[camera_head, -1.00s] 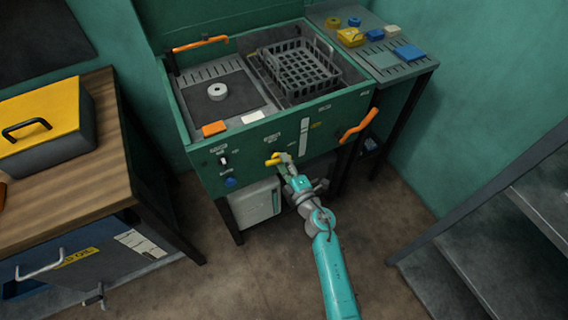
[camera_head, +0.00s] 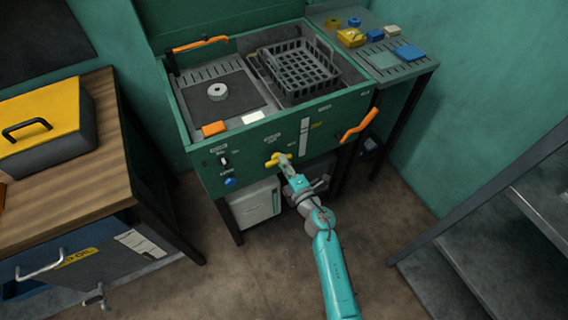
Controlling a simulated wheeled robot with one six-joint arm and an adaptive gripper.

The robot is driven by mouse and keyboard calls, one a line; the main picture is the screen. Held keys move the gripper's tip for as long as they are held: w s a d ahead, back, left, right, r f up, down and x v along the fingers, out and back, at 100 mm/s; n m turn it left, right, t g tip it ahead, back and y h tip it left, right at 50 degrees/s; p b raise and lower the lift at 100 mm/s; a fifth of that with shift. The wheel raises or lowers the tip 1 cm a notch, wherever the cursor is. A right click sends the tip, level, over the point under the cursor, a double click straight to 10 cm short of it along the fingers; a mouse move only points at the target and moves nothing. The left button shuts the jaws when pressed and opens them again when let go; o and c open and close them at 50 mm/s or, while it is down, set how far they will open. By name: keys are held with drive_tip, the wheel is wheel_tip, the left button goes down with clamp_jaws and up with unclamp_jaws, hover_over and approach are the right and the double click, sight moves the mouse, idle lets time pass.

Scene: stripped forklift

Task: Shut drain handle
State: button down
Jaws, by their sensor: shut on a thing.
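The drain handle (camera_head: 271,161) is a small yellow lever on the front panel of the green wash station (camera_head: 215,178), below its small labels. My gripper (camera_head: 284,160) is at the handle's right side, and its jaws are shut on it. The fingertips cover part of the handle, so its exact angle is hard to tell. My teal arm reaches up to it from the bottom of the picture.
An orange handle (camera_head: 359,125) sticks out at the station's right front corner. A white canister (camera_head: 256,203) stands under the station. A wooden bench (camera_head: 120,150) is at left, and metal steps (camera_head: 500,240) are at right. The floor in front is clear.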

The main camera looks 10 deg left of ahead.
idle(0.3)
drive_tip(key=c, duration=1.1)
unclamp_jaws()
drive_tip(key=shift+s, duration=0.1)
drive_tip(key=v, duration=1.2)
drive_tip(key=s+d+r+m+t+h, duration=0.1)
drive_tip(key=s+d+m+h, duration=0.1)
drive_tip(key=s+d+m, duration=0.35)
drive_tip(key=s+d+r+m+h, duration=0.1)
drive_tip(key=s+d+m, duration=0.15)
drive_tip(key=s, duration=0.65)
drive_tip(key=s+d+r+m+t+h, duration=0.15)
drive_tip(key=s+d+m, duration=0.25)
drive_tip(key=s, duration=0.4)
drive_tip(key=s+d+r+m+g+h, duration=0.1)
drive_tip(key=s+d+r+m, duration=0.1)
drive_tip(key=s+r+m, duration=0.1)
drive_tip(key=s+d+r+m+h, duration=0.2)
drive_tip(key=s+m, duration=0.3)
drive_tip(key=s, duration=0.3)
drive_tip(key=s+d+r+m+g+h, duration=0.1)
drive_tip(key=s+d+r+m+h, duration=0.1)
drive_tip(key=s+r+m, duration=0.2)
drive_tip(key=shift+s+d+r+m+g+h, duration=0.15)
drive_tip(key=shift+s+r+g, duration=0.1)
drive_tip(key=shift+s, duration=0.2)
drive_tip(key=shift+s+d+r+m+g+h, duration=0.1)
drive_tip(key=shift+s+r+m, duration=0.1)
drive_tip(key=shift+s, duration=0.25)
